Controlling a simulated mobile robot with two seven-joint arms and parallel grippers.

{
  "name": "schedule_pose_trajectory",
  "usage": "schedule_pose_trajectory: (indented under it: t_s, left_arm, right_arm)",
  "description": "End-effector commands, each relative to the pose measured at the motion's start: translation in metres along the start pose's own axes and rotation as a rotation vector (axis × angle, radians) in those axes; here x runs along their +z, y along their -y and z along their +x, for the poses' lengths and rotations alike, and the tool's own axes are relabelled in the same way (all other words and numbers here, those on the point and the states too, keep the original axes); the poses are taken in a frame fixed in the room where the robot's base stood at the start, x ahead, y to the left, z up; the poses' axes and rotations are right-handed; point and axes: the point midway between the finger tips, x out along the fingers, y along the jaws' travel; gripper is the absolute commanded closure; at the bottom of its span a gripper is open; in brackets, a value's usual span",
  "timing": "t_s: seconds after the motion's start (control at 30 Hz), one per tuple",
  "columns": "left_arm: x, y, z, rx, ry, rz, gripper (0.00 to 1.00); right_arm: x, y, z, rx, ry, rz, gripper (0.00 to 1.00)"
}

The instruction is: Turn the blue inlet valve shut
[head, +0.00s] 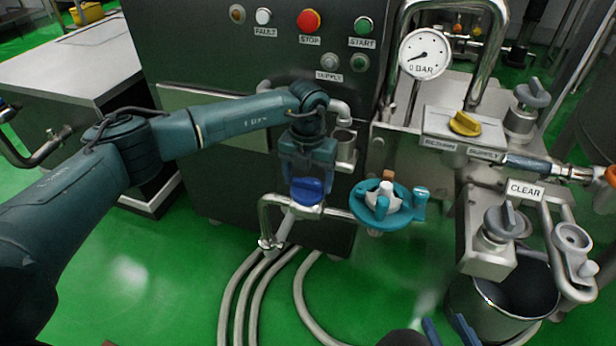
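The blue inlet valve knob (307,190) sits on a pipe fitting in front of the dark cabinet, near the middle of the head view. My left gripper (308,172) reaches down right over the knob, with its fingers at the knob's upper part. Its fingertips are partly hidden against the knob, so I cannot tell whether they grip it. My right gripper (448,330) shows only partly at the bottom edge, with its two blue fingers apart and nothing visible between them.
A teal handwheel (381,205) stands just right of the knob. A yellow knob (466,123), a pressure gauge (425,54) and a grey CLEAR valve (505,222) are further right. Hoses (258,290) run along the green floor below. A steel bucket (482,312) stands at lower right.

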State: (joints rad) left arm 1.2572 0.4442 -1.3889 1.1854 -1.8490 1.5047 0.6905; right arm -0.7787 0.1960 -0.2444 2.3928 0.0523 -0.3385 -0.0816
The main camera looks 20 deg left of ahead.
Motion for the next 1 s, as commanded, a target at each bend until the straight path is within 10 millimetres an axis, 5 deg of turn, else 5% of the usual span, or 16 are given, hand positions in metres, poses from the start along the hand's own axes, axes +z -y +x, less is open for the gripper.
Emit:
schedule_pose_trajectory:
  t_s: [0.4, 1.0]
  left_arm:
    - [0.0001, 0.0002, -0.0005, 0.0, 0.0, 0.0, 0.61]
    - [0.0001, 0.0001, -0.0004, 0.0, 0.0, 0.226, 0.61]
  right_arm:
    - [0.0002, -0.0001, 0.0, -0.001, 0.001, -0.001, 0.64]
    - [0.0036, 0.0, 0.0008, -0.001, 0.005, -0.006, 0.64]
